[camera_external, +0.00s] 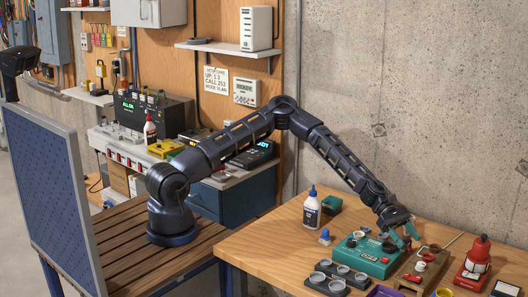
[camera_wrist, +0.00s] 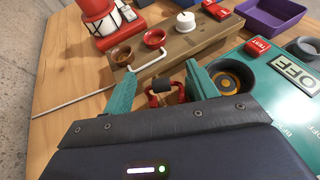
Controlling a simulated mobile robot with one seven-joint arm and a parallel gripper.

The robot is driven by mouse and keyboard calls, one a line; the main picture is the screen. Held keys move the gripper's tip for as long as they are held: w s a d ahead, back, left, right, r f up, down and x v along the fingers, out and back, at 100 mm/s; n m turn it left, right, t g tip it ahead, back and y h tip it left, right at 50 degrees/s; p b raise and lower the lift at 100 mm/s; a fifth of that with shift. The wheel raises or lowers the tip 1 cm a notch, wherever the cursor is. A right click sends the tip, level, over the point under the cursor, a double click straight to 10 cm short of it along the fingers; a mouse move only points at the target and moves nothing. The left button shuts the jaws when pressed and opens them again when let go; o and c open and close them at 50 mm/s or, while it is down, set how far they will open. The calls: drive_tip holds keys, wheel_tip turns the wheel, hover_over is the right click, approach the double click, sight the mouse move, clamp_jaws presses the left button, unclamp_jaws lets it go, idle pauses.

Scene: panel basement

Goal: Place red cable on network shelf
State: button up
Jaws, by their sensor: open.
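My gripper (camera_external: 406,236) is over the wooden workbench (camera_external: 290,239), by the teal panel box (camera_external: 365,256). In the wrist view, its two teal fingers (camera_wrist: 160,72) stand apart. A small red piece with dark parts (camera_wrist: 158,98) shows between them, low near the palm and partly hidden. It may be the red cable, but I cannot tell for sure. I cannot tell whether the fingers touch it. The wall shelf (camera_external: 228,48), likely the network shelf, is at the upper middle of the external view, with a white upright device (camera_external: 256,28) on its right end.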

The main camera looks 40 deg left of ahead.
drive_tip(key=v, duration=1.1)
